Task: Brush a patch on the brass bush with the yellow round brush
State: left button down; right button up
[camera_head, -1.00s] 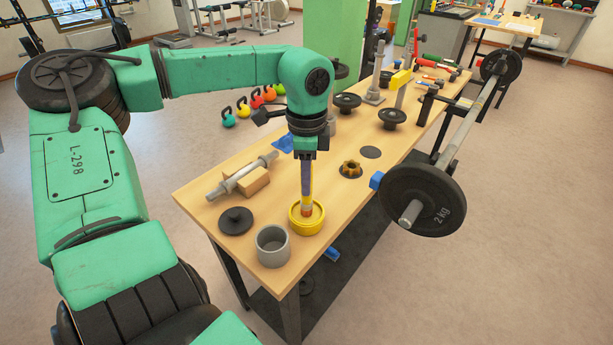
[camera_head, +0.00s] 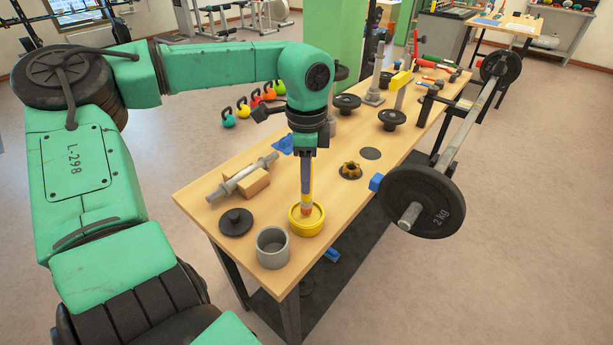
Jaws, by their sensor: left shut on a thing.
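My left gripper (camera_head: 306,157) points down over the near part of the wooden bench. It is shut on the round brush (camera_head: 306,184), which is upright, with a grey-violet handle, a yellow band and an orange-brown lower end. The brush's lower end is inside the rim of a round yellow dish-like ring (camera_head: 295,224); whether it touches the bottom is hidden. A brass-coloured lobed piece with a central hole (camera_head: 350,170), perhaps the brass bush, sits on the bench to the right and farther back, apart from the brush. My right gripper is not in view.
A grey cup (camera_head: 272,250) and a black disc (camera_head: 236,223) stand close to the yellow ring. A grey bar on wooden blocks (camera_head: 241,178) lies behind. A barbell with a black plate (camera_head: 421,198) runs along the right side. Bare bench top (camera_head: 330,197) lies between ring and lobed piece.

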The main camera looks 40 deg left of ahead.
pick_arm(q)
notch_tip(320, 180, up, 6)
jog(key=p, duration=0.3)
jog(key=shift+f, duration=0.1)
dwell(0.6)
